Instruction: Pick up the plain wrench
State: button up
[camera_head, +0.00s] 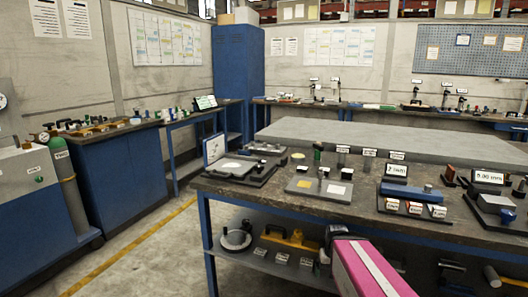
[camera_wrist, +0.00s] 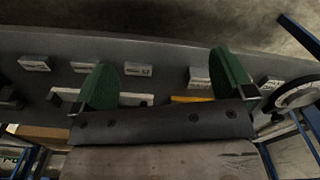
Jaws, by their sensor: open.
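My gripper (camera_wrist: 160,68) is open, its two green fingers wide apart over the grey lower shelf (camera_wrist: 175,55) in the wrist view. Nothing is between the fingers. A pale, thin bar (camera_wrist: 130,98) lies on the shelf, partly hidden behind the left finger. It may be the plain wrench, but I cannot tell its shape. In the head view my pink arm reaches down at the front of the workbench (camera_head: 250,198), and my gripper's fingers cannot be made out there.
Small label blocks (camera_wrist: 137,69) stand along the shelf. A yellow tool (camera_head: 290,238) and a round ring-shaped part (camera_head: 237,239) lie left of my arm on the shelf. The benchtop above holds trays and signs. Open floor (camera_head: 150,262) lies at left.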

aim_at(318, 148)
jog(key=j+u, duration=0.2)
jog(key=u, duration=2.35)
jog(key=i+j+u, duration=0.1)
jog(key=i, duration=1.5)
jog(key=i+z, duration=0.2)
jog(key=i, duration=0.6)
jog(key=i+j+z, duration=0.2)
jog(key=i, duration=0.65)
jog(key=i+l+z, duration=0.1)
jog(key=i+z, duration=0.15)
jog(key=z, duration=0.15)
jog(key=i+z, duration=0.2)
jog(key=z, duration=0.2)
jog(key=i+z, duration=0.25)
jog(key=z, duration=0.2)
jog(key=i+j+z, duration=0.15)
jog(key=z, duration=0.25)
jog(key=i+l+z, duration=0.2)
jog(key=i+z, duration=1.2)
jog(key=z, duration=0.35)
jog(key=i+z, duration=0.15)
jog(key=z, duration=0.3)
jog(key=i+j+z, duration=0.15)
jog(key=z, duration=0.35)
